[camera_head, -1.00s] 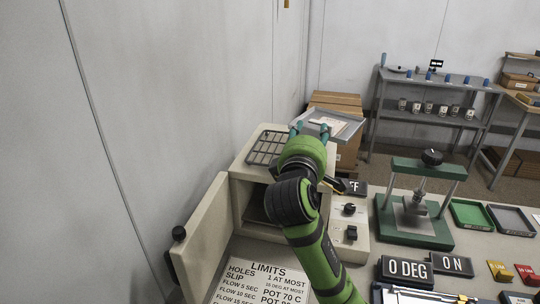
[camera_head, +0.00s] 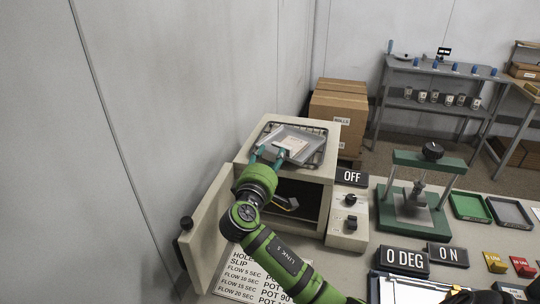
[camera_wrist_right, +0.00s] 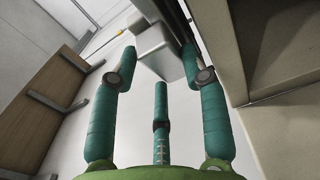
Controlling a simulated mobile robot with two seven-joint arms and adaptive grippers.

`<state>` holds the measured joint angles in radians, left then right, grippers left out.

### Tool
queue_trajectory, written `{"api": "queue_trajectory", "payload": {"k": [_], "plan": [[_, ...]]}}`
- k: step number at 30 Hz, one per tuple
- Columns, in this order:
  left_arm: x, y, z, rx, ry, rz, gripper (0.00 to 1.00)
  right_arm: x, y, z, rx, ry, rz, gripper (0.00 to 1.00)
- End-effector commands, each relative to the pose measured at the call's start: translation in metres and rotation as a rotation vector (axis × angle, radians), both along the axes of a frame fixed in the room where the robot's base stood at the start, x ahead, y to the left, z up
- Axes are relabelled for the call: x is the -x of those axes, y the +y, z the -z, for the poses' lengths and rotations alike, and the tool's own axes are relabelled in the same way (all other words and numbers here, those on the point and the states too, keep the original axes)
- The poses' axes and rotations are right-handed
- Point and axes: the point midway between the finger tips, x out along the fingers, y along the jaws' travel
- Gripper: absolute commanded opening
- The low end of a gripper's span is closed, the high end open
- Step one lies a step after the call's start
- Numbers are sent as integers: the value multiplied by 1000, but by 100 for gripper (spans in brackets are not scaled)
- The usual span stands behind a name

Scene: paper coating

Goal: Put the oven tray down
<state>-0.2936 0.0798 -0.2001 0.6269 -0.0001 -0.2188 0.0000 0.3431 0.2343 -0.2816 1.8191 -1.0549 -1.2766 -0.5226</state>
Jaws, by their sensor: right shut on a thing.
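The oven tray (camera_head: 312,155) is a shallow grey tray with a pale sheet (camera_head: 291,143) in it. It is over the dark rack on top of the oven (camera_head: 262,194); I cannot tell whether it rests there or hovers just above. My right gripper (camera_head: 269,154) has its teal fingers at the tray's near left edge and is shut on it. My left gripper is not in view.
The oven door (camera_head: 203,232) stands open at the left. A control box (camera_head: 347,232) with knobs and an OFF sign (camera_head: 351,177) stand right of the oven. A green press (camera_head: 413,213) is further right. Cardboard boxes (camera_head: 338,107) stand behind. The wall is close on the left.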

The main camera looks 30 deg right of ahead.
Motion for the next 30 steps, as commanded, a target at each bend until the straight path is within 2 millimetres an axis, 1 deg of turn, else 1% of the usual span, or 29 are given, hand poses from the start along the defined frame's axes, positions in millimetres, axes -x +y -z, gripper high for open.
{"api": "queue_trajectory", "payload": {"k": [6,10,11,12,20,23,26,30], "plan": [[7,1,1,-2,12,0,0,0,0,-1,2,-3,0,0],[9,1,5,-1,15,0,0,0,0,4,2,-2,0,0],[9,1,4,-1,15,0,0,0,0,5,1,-1,0,49],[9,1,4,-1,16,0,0,0,0,4,1,-1,0,55],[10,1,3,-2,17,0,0,0,0,3,0,0,0,55],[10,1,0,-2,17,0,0,0,0,-1,1,-1,0,55],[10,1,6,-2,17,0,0,6,8,2,-1,-1,-2,55],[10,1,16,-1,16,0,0,24,28,4,-4,-2,-3,55]]}}
